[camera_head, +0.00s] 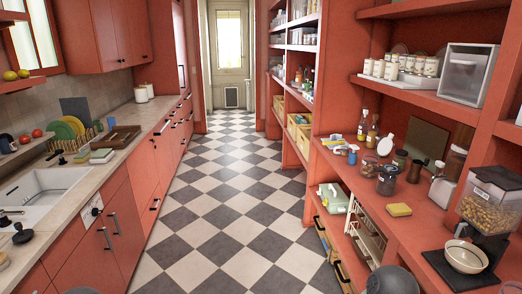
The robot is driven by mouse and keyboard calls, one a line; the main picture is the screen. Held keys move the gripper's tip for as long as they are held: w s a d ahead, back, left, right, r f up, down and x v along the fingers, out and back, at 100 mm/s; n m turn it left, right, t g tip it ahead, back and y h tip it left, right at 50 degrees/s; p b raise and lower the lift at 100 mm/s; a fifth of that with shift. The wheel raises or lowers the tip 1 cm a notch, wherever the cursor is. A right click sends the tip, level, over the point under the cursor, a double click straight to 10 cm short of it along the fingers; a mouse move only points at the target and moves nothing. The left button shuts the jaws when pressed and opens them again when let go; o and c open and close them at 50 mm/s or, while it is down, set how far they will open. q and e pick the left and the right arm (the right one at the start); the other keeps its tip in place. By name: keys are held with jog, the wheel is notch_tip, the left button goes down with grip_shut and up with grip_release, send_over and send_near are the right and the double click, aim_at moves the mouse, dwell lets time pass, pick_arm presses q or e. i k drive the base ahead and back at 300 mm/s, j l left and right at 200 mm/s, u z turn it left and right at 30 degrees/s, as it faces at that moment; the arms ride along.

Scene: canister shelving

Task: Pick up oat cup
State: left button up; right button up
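Several small white canisters with lids and labels (391,70) stand in rows on the upper right shelf. Their labels are too small to read, so I cannot tell which one, if any, is the oat cup. Neither of my grippers shows. A dark grey rounded part at the bottom edge, right of the middle, looks like part of my own arm.
A clear-fronted white bin (467,74) stands right of the canisters. Below, the red counter (425,222) holds jars, bottles, a yellow sponge (398,210), a food dispenser (488,203) and a white bowl (466,257). The checkered floor (222,200) is clear.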

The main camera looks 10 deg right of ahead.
aim_at(344, 149)
jog(key=i+j+z, duration=0.1)
jog(key=i+z, duration=0.15)
jog(key=i, duration=0.25)
jog(key=i+j+z, duration=0.25)
jog(key=i, duration=0.25)
jog(key=i+j+z, duration=0.15)
jog(key=i+z, duration=0.15)
jog(key=i, duration=0.2)
jog(key=i+j+z, duration=0.25)
jog(key=i+j, duration=0.15)
